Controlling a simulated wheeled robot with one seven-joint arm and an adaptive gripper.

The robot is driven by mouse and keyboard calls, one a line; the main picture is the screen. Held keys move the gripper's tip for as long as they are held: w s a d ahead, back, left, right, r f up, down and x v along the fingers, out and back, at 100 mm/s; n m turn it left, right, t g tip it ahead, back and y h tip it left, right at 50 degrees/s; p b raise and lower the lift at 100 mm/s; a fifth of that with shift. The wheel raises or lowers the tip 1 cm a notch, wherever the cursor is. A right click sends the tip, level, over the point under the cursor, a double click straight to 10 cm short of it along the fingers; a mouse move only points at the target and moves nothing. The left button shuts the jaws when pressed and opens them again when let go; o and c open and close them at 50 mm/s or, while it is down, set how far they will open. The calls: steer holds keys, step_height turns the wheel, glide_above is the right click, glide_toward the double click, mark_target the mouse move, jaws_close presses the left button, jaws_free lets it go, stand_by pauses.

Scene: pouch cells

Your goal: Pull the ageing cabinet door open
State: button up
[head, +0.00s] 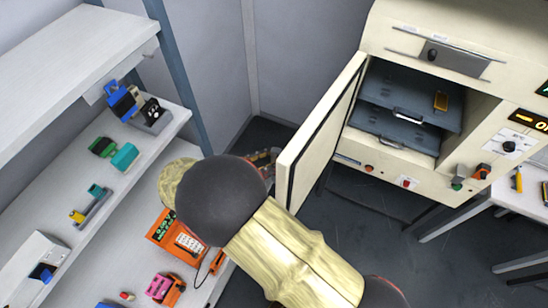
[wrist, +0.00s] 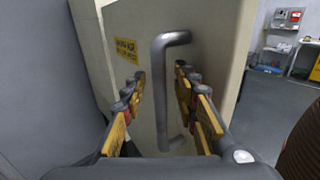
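The ageing cabinet (head: 435,30) is a cream box at the right of the head view. Its door (head: 318,130) stands swung well out to the left, and the shelves inside show. In the wrist view the door's outer face (wrist: 215,30) carries a grey bar handle (wrist: 161,90) and a yellow label (wrist: 126,50). My gripper (wrist: 160,105) has its yellow-padded fingers apart, one on each side of the handle, with gaps visible between pads and bar. In the head view my arm hides most of the gripper beside the door.
White shelving (head: 60,190) with several small devices stands left, close to my arm. A white table (head: 500,210) stands right. Dark floor (head: 350,225) shows below the cabinet.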

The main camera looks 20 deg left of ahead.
steer(key=v, duration=1)
steer(key=shift+s+a, duration=0.25)
steer(key=shift+a, duration=0.05)
